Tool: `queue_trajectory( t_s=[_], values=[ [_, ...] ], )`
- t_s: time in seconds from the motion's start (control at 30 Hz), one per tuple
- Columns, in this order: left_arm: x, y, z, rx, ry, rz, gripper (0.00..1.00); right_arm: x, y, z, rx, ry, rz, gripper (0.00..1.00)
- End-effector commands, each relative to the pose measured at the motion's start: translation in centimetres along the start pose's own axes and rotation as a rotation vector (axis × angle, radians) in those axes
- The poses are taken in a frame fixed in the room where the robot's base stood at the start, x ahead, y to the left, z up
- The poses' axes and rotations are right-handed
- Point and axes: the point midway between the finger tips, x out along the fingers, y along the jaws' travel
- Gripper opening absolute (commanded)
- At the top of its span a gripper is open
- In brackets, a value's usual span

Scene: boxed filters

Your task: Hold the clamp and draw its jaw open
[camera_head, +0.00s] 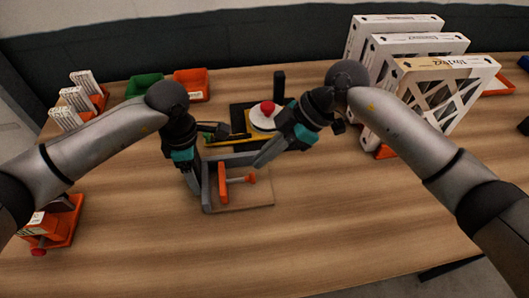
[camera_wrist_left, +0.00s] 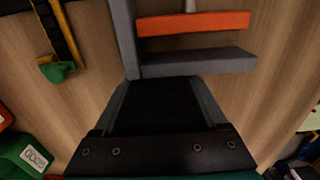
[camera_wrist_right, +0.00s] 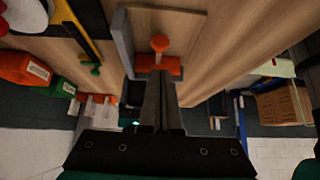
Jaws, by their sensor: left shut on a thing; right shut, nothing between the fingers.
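The clamp has a grey frame (camera_head: 207,187), an orange jaw (camera_head: 222,187) and an orange knob (camera_head: 252,179) on a thin rod. It lies on the table in front, with a gap between the jaw and the frame's left bar. My left gripper (camera_head: 195,190) is shut on the clamp's frame at its left side. In the left wrist view the grey frame (camera_wrist_left: 200,63) is at the fingertips, and the orange jaw (camera_wrist_left: 192,23) is beyond. My right gripper (camera_head: 258,164) is shut and empty above the knob; its fingers point toward the jaw (camera_wrist_right: 168,66) and knob (camera_wrist_right: 159,43) in the right wrist view.
Behind the clamp is a dark fixture with a white disc (camera_head: 263,118) and red knob. Tall white framed filters (camera_head: 430,85) stand at right. Green (camera_head: 144,84) and orange bins (camera_head: 191,84) are at the back left. An orange tray (camera_head: 62,222) is at left. The front table is clear.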

Motion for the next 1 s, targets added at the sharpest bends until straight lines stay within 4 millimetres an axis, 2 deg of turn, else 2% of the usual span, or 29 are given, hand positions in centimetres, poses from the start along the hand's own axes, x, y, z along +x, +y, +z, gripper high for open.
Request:
queue_trajectory(
  t_s=[0.03, 0.2, 0.43, 0.83, 1.0],
  values=[
    [-0.1, 0.1, 0.1, 0.0, -0.002, 0.002, 0.0, 1.2, -0.1, -0.1, 0.001, 0.003, -0.005, 0.0],
    [-0.1, 0.1, 0.1, 0.0, -0.002, 0.002, 0.0, 4.2, -0.1, 0.0, 0.001, 0.002, -0.004, 0.0],
    [-0.1, 0.1, 0.1, 0.0, -0.002, 0.002, 0.0, 6.5, -0.1, -0.1, 0.0, 0.003, -0.002, 0.0],
    [-0.1, 0.1, 0.1, 0.0, -0.002, 0.002, 0.0, 6.8, 0.0, 0.1, -0.001, 0.001, -0.001, 0.0],
    [-0.1, 0.1, 0.1, 0.0, -0.002, 0.002, 0.0, 5.4, 0.1, 1.9, 0.003, -0.002, 0.002, 0.0]
  ],
)
